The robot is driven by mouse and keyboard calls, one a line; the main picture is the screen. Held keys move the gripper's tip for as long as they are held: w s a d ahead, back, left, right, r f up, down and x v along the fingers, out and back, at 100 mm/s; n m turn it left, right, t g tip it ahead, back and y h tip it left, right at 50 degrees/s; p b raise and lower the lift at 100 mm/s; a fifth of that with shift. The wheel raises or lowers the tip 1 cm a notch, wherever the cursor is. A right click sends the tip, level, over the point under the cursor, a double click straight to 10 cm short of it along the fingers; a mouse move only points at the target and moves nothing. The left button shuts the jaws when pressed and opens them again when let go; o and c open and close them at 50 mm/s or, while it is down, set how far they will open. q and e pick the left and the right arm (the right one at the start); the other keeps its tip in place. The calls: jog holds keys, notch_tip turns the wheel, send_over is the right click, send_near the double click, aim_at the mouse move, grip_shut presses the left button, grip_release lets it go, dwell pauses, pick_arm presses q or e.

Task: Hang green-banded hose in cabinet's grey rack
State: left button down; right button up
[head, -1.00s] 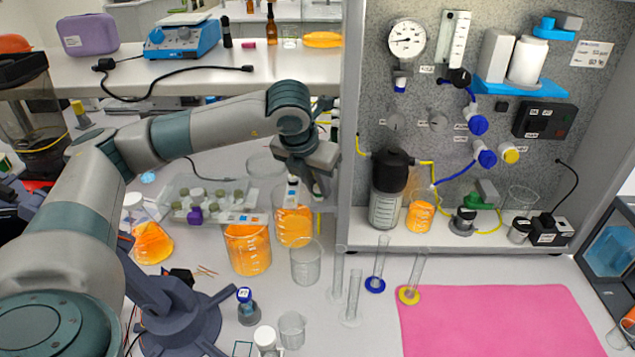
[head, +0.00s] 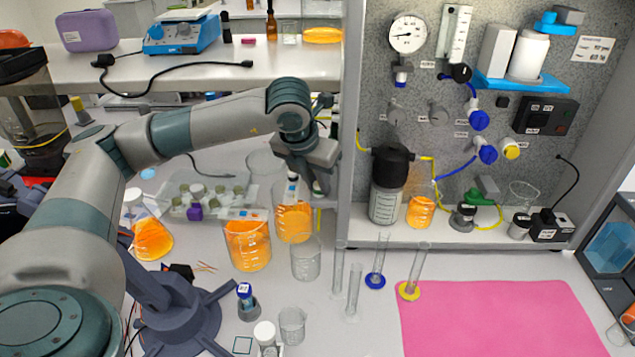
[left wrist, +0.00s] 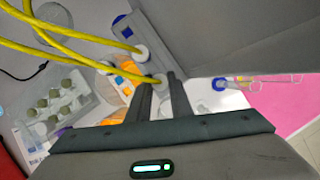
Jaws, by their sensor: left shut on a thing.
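My left gripper (head: 319,186) is beside the outer left side of the cabinet (head: 357,120), pointing down. In the left wrist view its fingers (left wrist: 164,84) are closed around the pale end fitting of a yellow hose (left wrist: 112,65). No green band can be made out on this hose. A second yellow hose (left wrist: 85,34) ends in a pale fitting at a grey strip (left wrist: 122,30) by the cabinet wall. I cannot tell whether that strip is the rack, or whether the held hose touches it. My right gripper is not in view.
Orange-filled beakers (head: 247,246), a clear beaker (head: 306,260) and glass cylinders (head: 354,292) stand below and near the left gripper. A tray of vials (head: 178,196) lies to the left. The pink mat (head: 500,318) is clear.

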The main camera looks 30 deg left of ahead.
pick_arm(q)
jog(key=shift+f, duration=0.1)
dwell(0.3)
jog(key=c, duration=1.5)
grip_release()
jog(key=shift+s+r+b, duration=0.25)
jog(key=shift+r+b, duration=0.2)
jog(key=shift+r, duration=0.15)
jog(key=shift+b+v, duration=1.75)
jog(key=shift+v, duration=6.3)
